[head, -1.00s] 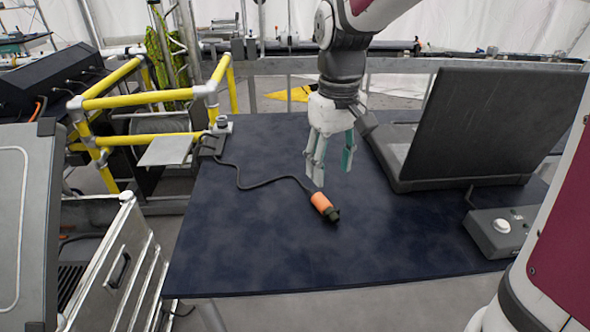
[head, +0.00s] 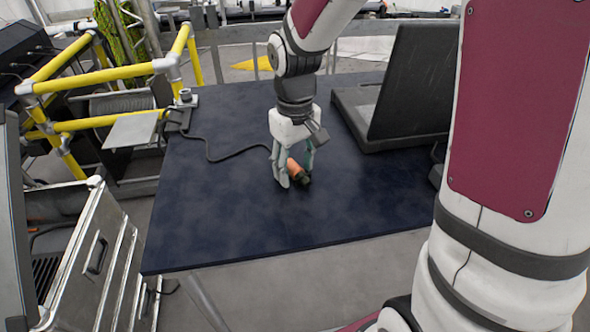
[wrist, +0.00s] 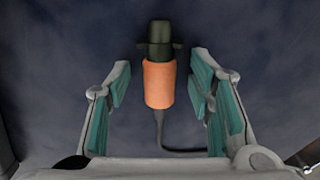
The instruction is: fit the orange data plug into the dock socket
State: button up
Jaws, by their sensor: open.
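The orange data plug (head: 297,169) lies on the dark blue table top, with a dark connector end and a black cable. In the wrist view the plug (wrist: 159,85) lies between the two teal-padded fingers, with a gap on each side. Its dark end points away from my palm and its cable runs back toward the palm. My gripper (head: 292,178) is open and lowered around the plug; it also shows in the wrist view (wrist: 160,95). In the head view the fingers partly hide the plug. I cannot make out the dock socket for certain.
The cable (head: 222,158) runs to a small fitting (head: 184,97) at the table's back left corner, by yellow rails (head: 100,74). A black laptop-like case (head: 408,85) stands at the right. The table's front left (head: 200,225) is clear.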

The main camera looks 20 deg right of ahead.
jog(key=shift+c, duration=0.6)
grip_shut()
jog(key=shift+r, duration=0.1)
